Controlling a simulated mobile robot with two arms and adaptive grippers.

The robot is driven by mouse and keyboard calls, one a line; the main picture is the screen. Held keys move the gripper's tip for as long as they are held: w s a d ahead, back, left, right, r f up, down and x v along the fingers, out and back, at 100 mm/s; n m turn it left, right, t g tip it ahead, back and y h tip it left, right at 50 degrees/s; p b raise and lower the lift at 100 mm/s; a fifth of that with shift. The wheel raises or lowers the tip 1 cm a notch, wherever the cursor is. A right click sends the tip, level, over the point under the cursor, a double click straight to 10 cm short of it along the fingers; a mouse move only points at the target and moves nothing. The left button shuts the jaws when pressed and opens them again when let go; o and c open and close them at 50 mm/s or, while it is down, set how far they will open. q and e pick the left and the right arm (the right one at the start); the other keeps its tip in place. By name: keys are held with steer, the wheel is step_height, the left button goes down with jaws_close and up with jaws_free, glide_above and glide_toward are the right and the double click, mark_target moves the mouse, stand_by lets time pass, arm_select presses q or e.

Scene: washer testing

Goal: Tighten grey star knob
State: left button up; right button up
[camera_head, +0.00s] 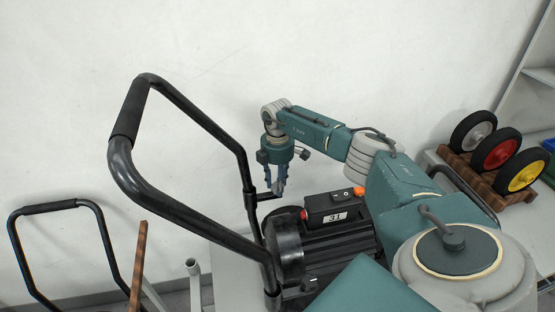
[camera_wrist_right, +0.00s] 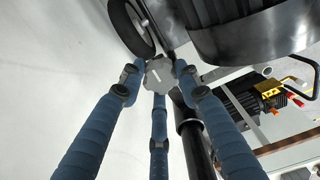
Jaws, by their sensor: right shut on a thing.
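My right gripper (camera_head: 278,187), with blue fingers, reaches down beside the lower end of the black washer handle (camera_head: 190,112) in the head view. In the right wrist view, the fingertips of my right gripper (camera_wrist_right: 158,74) are closed around the grey star knob (camera_wrist_right: 159,76). The knob's face points toward the wrist camera. The knob lies close to a black tube (camera_wrist_right: 188,125). In the head view the fingers hide the knob. My left gripper is not in view.
The washer's black motor body (camera_head: 335,235) stands just right of the gripper. A wooden rack (camera_head: 481,181) holds several colored wheels at the right. Another black handle (camera_head: 55,207) stands at the left. A yellow machine (camera_wrist_right: 264,88) shows in the wrist view.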

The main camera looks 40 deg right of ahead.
steer(key=shift+w+d+r, duration=0.1)
steer(key=shift+w+r, duration=0.1)
steer(key=o, duration=1.1)
steer(key=shift+s, duration=0.15)
steer(key=shift+f, duration=0.1)
step_height(320, 180, up, 12)
steer(key=shift+r, duration=0.1)
